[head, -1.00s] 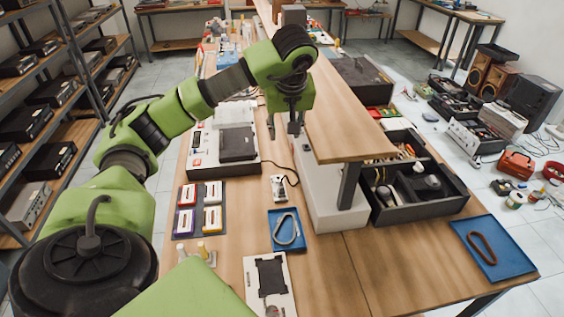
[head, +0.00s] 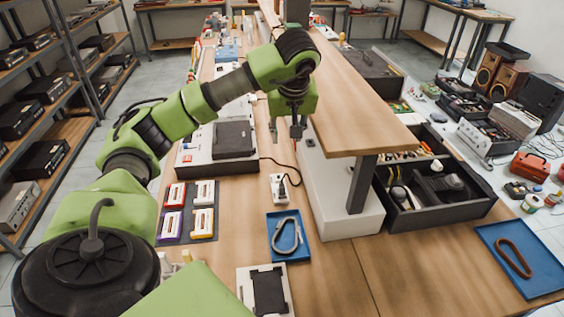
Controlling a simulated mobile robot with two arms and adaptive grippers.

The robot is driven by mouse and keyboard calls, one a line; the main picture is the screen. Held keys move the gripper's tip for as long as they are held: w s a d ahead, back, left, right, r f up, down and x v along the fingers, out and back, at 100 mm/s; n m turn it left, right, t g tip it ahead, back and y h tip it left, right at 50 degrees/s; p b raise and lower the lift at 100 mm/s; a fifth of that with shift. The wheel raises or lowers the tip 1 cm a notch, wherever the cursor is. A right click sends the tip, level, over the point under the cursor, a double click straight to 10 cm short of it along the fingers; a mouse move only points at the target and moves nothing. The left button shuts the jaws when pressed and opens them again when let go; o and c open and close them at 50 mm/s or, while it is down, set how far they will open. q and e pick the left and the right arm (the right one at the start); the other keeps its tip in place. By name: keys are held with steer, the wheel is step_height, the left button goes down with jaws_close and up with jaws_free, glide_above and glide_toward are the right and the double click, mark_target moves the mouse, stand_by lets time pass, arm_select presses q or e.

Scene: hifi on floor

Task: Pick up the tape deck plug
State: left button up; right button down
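A tape deck (head: 193,151), a pale box with a dark panel on top, sits on the workbench left of the riser shelf. My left gripper (head: 286,134) hangs fingers down beyond and above the block. Its two fingers are apart, with nothing seen between them. My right gripper is not in view.
The wooden riser shelf (head: 360,105) stands close right of my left gripper. Nearer lie a blue tray (head: 302,253) with a belt loop and several cassettes (head: 204,193). A black open organizer (head: 432,219) and another blue tray (head: 541,272) are on the right.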

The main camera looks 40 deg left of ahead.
arm_select(q)
steer(key=b, duration=1)
glide_toward(282, 185)
steer(key=x, duration=0.5)
steer(key=shift+s+d+f, duration=0.1)
steer(key=shift+d+f, duration=0.05)
steer(key=shift+d, duration=0.2)
steer(key=x, duration=0.2)
steer(key=p+x, duration=0.1)
steer(key=x, duration=0.1)
steer(key=shift+a, duration=0.4)
steer(key=shift+w+a+f, duration=0.15)
steer(key=shift+w+f, duration=0.05)
steer(key=shift+f, duration=0.25)
steer(key=shift+r, duration=0.1)
jaws_close()
